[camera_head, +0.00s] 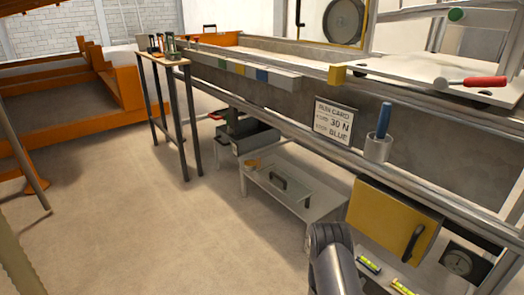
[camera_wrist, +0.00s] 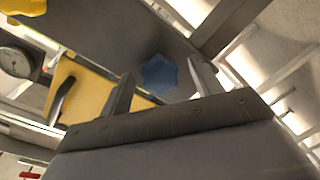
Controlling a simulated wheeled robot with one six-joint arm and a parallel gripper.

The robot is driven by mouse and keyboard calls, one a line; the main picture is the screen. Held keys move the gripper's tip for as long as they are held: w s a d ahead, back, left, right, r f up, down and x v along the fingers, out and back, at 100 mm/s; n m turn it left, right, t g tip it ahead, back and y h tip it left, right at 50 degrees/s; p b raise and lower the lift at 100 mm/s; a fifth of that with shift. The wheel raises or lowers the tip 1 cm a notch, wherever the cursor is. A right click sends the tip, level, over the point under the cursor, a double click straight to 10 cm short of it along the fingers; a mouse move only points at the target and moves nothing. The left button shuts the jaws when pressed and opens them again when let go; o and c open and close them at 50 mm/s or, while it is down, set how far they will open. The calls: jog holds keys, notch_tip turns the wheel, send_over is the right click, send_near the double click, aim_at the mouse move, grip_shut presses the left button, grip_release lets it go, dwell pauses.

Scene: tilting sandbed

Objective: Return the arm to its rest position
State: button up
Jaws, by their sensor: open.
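My gripper (camera_wrist: 160,88) shows in the wrist view with its two fingers spread apart and nothing held between them. A blue star-shaped knob (camera_wrist: 158,73) appears in the gap between the fingers; I cannot tell how far beyond the fingertips it is. A dark rounded part of my arm (camera_head: 335,262) rises at the bottom of the head view, in front of the sandbed frame (camera_head: 290,105). My gripper itself is not visible in the head view.
A yellow panel with a dark handle (camera_head: 392,228), a gauge (camera_head: 458,262) and a cup with a blue-handled tool (camera_head: 378,147) are close on the right. A low grey table (camera_head: 290,190) stands beneath the bed. Open floor (camera_head: 150,235) lies to the left.

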jog(key=n+g, duration=0.1)
jog(key=n, duration=0.8)
jog(key=n+h, duration=0.1)
jog(key=n, duration=0.8)
jog(key=shift+w+f+g, duration=0.1)
jog(key=shift+f+g, duration=0.1)
jog(key=shift+g, duration=0.2)
dwell(0.6)
